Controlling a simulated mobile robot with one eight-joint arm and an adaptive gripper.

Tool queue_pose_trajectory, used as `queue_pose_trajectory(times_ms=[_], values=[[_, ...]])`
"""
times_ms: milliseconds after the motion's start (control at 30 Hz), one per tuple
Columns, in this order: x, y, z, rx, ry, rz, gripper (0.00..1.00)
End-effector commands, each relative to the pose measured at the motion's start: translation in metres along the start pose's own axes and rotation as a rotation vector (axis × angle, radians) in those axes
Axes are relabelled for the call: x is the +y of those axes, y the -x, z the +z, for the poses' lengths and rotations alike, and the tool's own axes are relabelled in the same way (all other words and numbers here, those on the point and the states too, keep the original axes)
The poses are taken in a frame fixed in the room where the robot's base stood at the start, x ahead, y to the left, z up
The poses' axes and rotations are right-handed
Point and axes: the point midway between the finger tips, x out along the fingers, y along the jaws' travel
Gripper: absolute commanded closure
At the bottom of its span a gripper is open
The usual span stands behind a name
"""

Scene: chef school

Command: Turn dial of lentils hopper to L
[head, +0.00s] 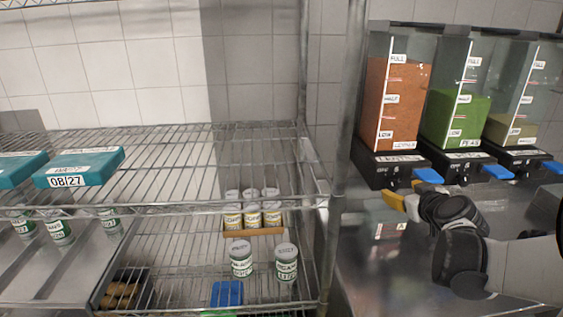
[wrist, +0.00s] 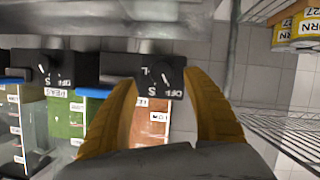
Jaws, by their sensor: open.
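The lentils hopper (head: 393,105) is a clear bin of orange-brown lentils, filled to between the HALF and FULL marks, on a black base at the right. Its dial (wrist: 172,76) is a black knob on the base front, beside OFF, S and L marks. Its exact pointer setting is too small to tell. My gripper (wrist: 160,80) has two yellow fingers, open and apart, with their tips close to the dial on either side. I cannot tell whether they touch it. In the head view my gripper (head: 400,202) is just below the base, and the dial is hard to make out.
The peas hopper (head: 455,118) and a third hopper (head: 512,125) stand to the right, with blue handles (head: 427,175) in front. A wire rack (head: 170,170) with teal boxes, jars and cans fills the left. Its post (head: 345,150) stands near the lentils hopper.

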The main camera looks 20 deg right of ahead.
Motion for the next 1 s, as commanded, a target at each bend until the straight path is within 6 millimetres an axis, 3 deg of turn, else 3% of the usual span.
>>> queue_pose_trajectory(times_ms=[100,300,700,867,1000], values=[[-0.002,-0.026,0.003,0.0,0.001,-0.003,0.42],[-0.001,-0.052,0.001,0.0,0.0,-0.002,0.42],[-0.001,-0.059,0.0,-0.001,0.0,-0.002,0.43],[-0.001,-0.059,0.0,-0.001,0.0,-0.002,0.92],[-0.001,-0.059,0.0,-0.001,-0.001,-0.002,0.95]])
